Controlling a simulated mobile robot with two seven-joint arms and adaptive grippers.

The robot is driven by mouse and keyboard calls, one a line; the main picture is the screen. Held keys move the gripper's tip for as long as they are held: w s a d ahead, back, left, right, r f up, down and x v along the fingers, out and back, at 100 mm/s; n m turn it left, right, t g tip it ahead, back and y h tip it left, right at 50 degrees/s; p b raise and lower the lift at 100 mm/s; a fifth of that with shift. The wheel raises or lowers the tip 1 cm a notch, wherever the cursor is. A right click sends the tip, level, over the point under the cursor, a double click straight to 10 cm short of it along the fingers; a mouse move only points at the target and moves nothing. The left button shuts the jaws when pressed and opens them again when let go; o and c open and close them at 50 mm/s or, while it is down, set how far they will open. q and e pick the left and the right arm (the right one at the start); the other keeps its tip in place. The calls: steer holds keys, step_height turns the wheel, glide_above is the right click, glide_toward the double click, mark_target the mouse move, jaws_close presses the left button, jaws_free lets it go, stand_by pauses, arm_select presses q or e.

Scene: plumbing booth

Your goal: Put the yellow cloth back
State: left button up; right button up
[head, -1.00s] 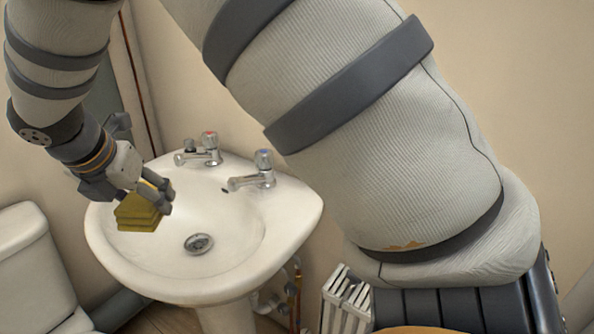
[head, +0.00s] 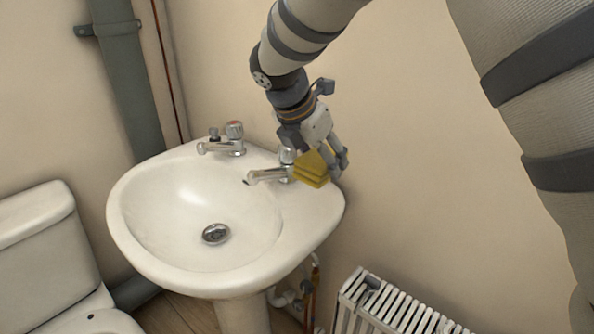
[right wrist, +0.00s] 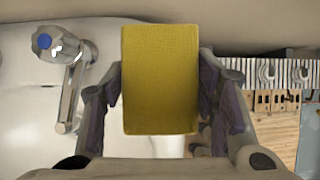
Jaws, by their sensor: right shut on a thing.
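The yellow cloth (head: 311,170) is a folded block held in my right gripper (head: 328,168) at the right end of the sink, beside the right tap. In the right wrist view the cloth (right wrist: 160,80) fills the space between the two fingers, and my right gripper (right wrist: 160,100) is shut on it. The cloth is over or at the sink's right rim; I cannot tell whether it touches the rim. My left gripper is not in view.
The white sink (head: 140,205) has a left tap (head: 232,140) and a right tap (head: 270,175), close to the cloth. A toilet (head: 40,240) stands at the left. A white radiator (head: 390,305) and pipes (head: 308,290) are low at the right. The basin is empty.

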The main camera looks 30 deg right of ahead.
steer(key=w+d+f, duration=0.1)
steer(key=f, duration=0.1)
steer(key=w+d+f, duration=0.1)
steer(key=f, duration=0.1)
steer(key=w+f+b, duration=0.1)
steer(key=w+f, duration=0.1)
steer(key=shift+d+f, duration=0.1)
steer(key=shift+d, duration=0.3)
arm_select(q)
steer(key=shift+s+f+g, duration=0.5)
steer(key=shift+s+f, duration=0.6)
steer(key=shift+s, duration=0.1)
arm_select(e)
steer(key=shift+w+d+f, duration=0.1)
steer(key=shift+w+f, duration=0.05)
steer(key=shift+f, duration=0.7)
steer(key=shift+w+d+f, duration=0.1)
steer(key=shift+f, duration=0.75)
steer(key=shift+f, duration=0.1)
steer(key=shift+f, duration=0.1)
steer(key=o, duration=1.1)
steer(key=shift+o, duration=0.2)
